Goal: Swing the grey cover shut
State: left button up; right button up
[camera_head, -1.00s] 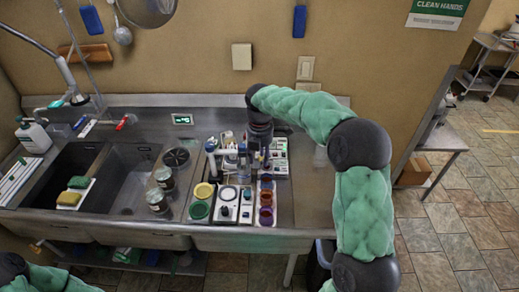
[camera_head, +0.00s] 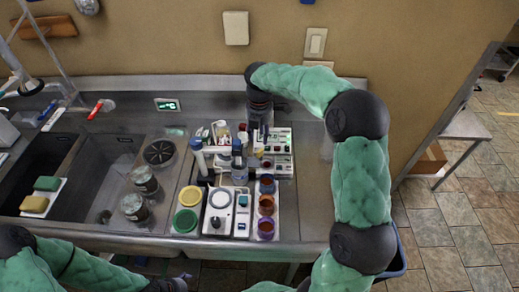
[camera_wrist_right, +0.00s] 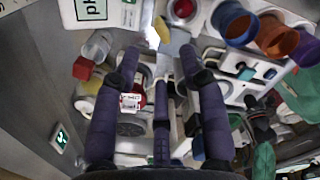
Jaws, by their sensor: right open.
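My right gripper (camera_head: 262,132) points down over the back of the white device (camera_head: 282,150) on the steel counter. In the right wrist view its dark fingers (camera_wrist_right: 160,68) are spread with nothing between the tips. I cannot pick out the grey cover for certain in either view; the fingers and clutter hide part of the device. My left gripper (camera_head: 178,282) shows only in part at the bottom edge, apart from the counter items.
Blue, orange (camera_head: 266,205) and purple cups stand in a column at the device's front. Left are bottles (camera_head: 198,157), a yellow lid (camera_head: 190,195), a green lid (camera_head: 185,221) and a white tray unit (camera_head: 228,225). The sink (camera_head: 120,180) is further left. Counter right of the device is clear.

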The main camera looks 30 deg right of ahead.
aim_at(259, 151)
notch_tip(259, 151, down, 9)
jog(key=shift+r+b, duration=0.1)
jog(key=shift+b, duration=0.75)
grip_shut()
